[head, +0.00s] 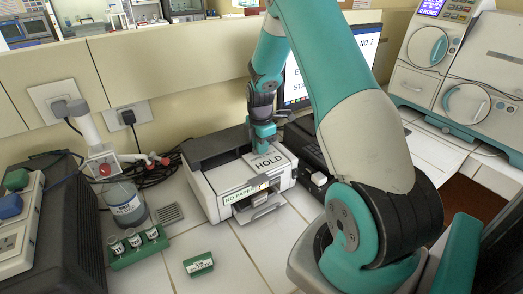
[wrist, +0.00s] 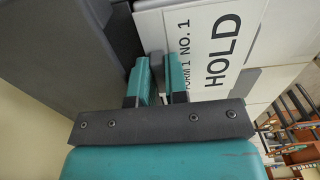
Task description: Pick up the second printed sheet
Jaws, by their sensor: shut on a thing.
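A white printed sheet (head: 266,162) marked HOLD lies at the top of the white and grey printer (head: 211,190). In the wrist view the sheet (wrist: 205,75) also reads FORM 1 NO. 1. My gripper (head: 263,142) points down at the sheet's back edge. The exact contact is partly hidden by the fingers. The printer front carries a green NO PAPER label (head: 240,194). No second sheet can be made out.
A bottle (head: 125,203) is on the left. A monitor (head: 362,51) is behind, partly hidden by my arm.

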